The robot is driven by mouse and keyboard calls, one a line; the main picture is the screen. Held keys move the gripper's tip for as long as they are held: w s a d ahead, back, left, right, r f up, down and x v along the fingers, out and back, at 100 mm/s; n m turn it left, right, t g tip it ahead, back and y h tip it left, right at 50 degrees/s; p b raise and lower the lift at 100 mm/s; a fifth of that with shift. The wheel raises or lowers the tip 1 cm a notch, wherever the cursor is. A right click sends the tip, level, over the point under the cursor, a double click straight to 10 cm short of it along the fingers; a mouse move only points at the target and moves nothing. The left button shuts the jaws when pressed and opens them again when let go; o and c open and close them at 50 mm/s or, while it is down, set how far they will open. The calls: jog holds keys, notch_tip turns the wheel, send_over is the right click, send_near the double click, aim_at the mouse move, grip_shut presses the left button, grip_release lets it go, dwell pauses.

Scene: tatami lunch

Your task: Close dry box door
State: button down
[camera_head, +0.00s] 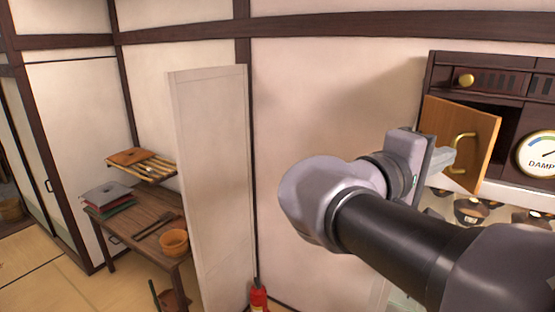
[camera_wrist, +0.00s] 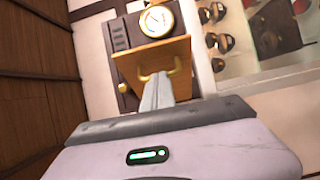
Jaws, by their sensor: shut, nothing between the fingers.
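The dry box (camera_head: 491,65) is a dark wooden cabinet at the right of the head view, with a round dial (camera_head: 540,154) marked "DAMP". Its orange-brown door (camera_head: 435,118) stands ajar, swung outward, with a dark gap behind it. The door has a curved brass handle (camera_head: 460,153). In the wrist view the door (camera_wrist: 150,60) and dial (camera_wrist: 157,20) show ahead of my fingers. My gripper (camera_head: 446,158) is shut and empty, with its fingertips at or close to the door's face beside the handle. I cannot tell whether they touch it.
Several dark bowls (camera_head: 470,210) sit on a shelf below the dry box. A pale panel (camera_head: 212,190) stands left of my arm, with a red extinguisher (camera_head: 258,296) at its foot. A low desk (camera_head: 140,215) with an orange bowl (camera_head: 174,242) is further left.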

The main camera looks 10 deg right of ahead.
aim_at(481, 164)
jog(key=d+b, duration=0.1)
jog(key=d, duration=0.1)
jog(key=s+d+b, duration=0.1)
jog(key=d+b, duration=0.1)
jog(key=s+d+b, duration=0.1)
jog(key=d+b, duration=0.1)
jog(key=shift+d+f, duration=0.3)
jog(key=shift+d, duration=0.1)
jog(key=s+b+x, duration=0.1)
jog(key=b+x, duration=0.3)
jog(key=x, duration=0.4)
jog(key=shift+d+r, duration=0.35)
jog(key=shift+d, duration=0.35)
dwell(0.4)
